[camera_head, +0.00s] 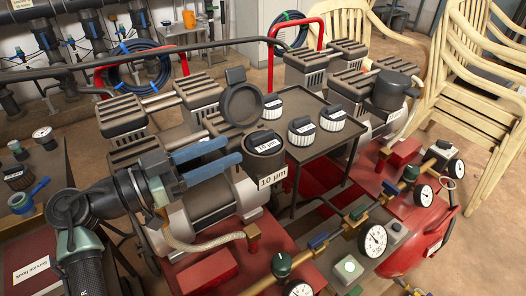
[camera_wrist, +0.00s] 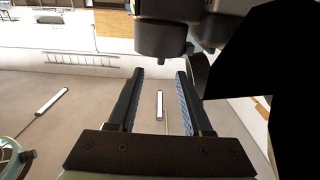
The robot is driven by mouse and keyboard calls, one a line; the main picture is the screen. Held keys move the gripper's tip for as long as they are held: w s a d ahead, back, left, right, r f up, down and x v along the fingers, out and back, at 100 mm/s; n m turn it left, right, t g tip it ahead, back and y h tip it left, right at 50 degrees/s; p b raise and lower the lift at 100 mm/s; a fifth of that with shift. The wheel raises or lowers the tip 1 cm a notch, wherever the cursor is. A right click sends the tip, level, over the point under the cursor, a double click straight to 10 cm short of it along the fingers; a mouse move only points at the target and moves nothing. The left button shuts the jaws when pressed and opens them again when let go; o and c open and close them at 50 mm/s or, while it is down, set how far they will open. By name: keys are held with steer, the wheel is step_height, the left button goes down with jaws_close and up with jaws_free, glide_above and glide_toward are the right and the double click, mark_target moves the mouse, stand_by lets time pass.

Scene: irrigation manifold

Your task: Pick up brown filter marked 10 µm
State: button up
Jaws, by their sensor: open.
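A dark housing (camera_head: 264,166) with a white label reading 10 µm stands at the centre of the head view. In its mouth sits a dark filter top (camera_head: 263,139) with a small label that I cannot read. Three dark-capped filters with white pleats stand on the tray behind it: a left one (camera_head: 272,108), a front one (camera_head: 301,131) and a right one (camera_head: 332,118). Their markings are too small to read. My gripper (camera_head: 233,149) is open, its two blue-padded fingers just left of the housing. In the wrist view my gripper (camera_wrist: 160,85) shows nothing between its fingers.
A round lid (camera_head: 241,104) stands open behind the housing. The tray (camera_head: 318,150) is to its right. Brass pipework with gauges (camera_head: 374,240) runs along the front right. Ribbed engine blocks (camera_head: 122,115) crowd the back left. Another filter (camera_head: 17,177) lies on the left table.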

mark_target(250, 139)
steer(key=b+x, duration=0.1)
steer(key=x, duration=0.6)
steer(key=shift+w+d, duration=0.15)
jaws_close()
